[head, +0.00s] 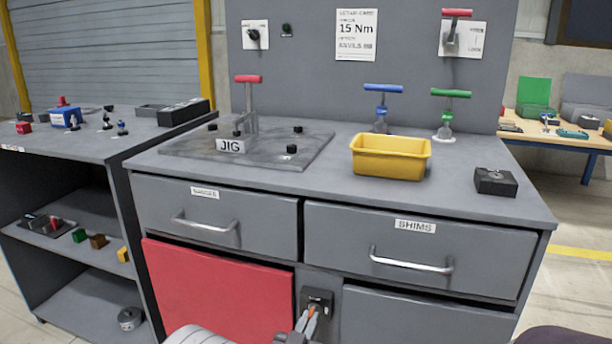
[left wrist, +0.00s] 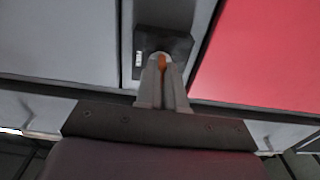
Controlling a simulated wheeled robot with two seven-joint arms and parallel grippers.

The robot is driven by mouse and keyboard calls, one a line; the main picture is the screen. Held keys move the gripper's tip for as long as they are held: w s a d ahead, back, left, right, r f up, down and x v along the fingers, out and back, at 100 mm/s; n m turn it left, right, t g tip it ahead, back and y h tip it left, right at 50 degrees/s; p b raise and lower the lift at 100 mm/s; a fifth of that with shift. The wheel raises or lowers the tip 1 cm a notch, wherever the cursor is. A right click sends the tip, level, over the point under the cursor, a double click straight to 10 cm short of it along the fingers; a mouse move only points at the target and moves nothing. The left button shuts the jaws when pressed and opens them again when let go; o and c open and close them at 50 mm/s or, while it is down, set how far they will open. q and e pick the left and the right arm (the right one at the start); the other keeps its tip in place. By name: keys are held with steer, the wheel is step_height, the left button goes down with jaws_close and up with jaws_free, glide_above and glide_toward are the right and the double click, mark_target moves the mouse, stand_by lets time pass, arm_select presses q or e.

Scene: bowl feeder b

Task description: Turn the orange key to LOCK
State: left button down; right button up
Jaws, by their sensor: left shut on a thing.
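The orange key (head: 311,310) sits in a dark lock plate (head: 317,297) on the cabinet front, between the red door and the grey lower drawer. My left gripper (head: 307,323) is shut on the key, its fingertips on either side of it. In the left wrist view the key (left wrist: 162,62) shows between the fingertips (left wrist: 162,75), in front of the lock plate (left wrist: 178,45). A small white label (left wrist: 138,65) on the plate is too blurred to read surely. The fingers hide most of the key, so its exact angle is unclear. My right gripper is not in view.
The red door (head: 220,292) is closed left of the lock. The SHIMS drawer (head: 410,250) above right is shut, with a protruding handle (head: 411,261). A yellow bin (head: 390,156) and the jig plate (head: 190,145) stand on the bench top.

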arm_select(q)
steer(key=c, duration=1.2)
jaws_free()
steer(key=shift+o, duration=0.2)
steer(key=p+v, duration=0.1)
steer(key=v, duration=0.6)
steer(key=shift+p, duration=0.4)
